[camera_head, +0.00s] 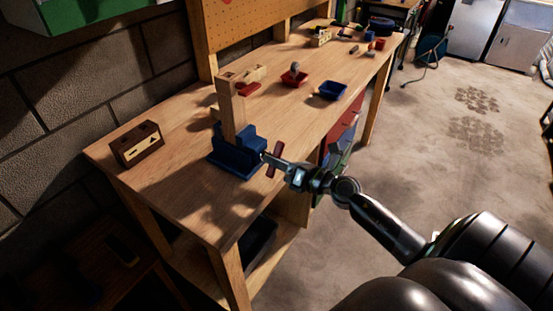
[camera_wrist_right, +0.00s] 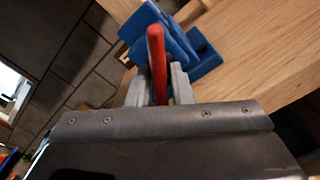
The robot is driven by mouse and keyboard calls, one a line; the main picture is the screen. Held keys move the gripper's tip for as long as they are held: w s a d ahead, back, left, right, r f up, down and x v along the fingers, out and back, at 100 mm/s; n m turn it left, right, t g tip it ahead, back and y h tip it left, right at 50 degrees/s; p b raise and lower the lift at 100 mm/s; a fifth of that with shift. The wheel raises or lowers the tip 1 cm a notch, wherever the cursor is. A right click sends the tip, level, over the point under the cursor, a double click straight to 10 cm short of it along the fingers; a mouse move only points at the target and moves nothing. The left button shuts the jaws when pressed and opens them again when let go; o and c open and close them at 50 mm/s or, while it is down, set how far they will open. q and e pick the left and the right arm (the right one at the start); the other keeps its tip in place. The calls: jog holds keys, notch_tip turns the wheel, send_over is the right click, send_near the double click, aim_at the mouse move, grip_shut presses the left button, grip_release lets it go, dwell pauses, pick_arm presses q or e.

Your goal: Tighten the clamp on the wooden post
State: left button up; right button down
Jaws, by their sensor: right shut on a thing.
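A blue clamp (camera_head: 236,160) sits on the near part of the wooden workbench, by its front edge. The wooden post (camera_head: 232,112) stands upright in the clamp. The clamp's red handle (camera_head: 277,160) sticks out at the front edge of the bench. My right gripper (camera_head: 283,168) is at the handle, coming from the right. In the right wrist view the red handle (camera_wrist_right: 157,62) stands between the two grey fingers (camera_wrist_right: 158,88), which are shut on it, with the blue clamp (camera_wrist_right: 178,40) just beyond. My left gripper is not in view.
A wooden block with dark markings (camera_head: 137,144) lies left of the clamp on the workbench (camera_head: 185,185). A red bin (camera_head: 294,78) and a blue bin (camera_head: 332,91) stand further back. A brick wall borders the left; open floor lies to the right.

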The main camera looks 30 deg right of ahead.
jog(key=shift+m+p, duration=0.3)
jog(key=shift+m, duration=0.4)
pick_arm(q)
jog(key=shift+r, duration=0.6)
pick_arm(e)
jog(key=c, duration=1.4)
grip_release()
jog(key=shift+c, duration=0.2)
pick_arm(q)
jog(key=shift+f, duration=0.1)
pick_arm(e)
jog(key=shift+s+f, duration=0.1)
jog(key=shift+s, duration=0.05)
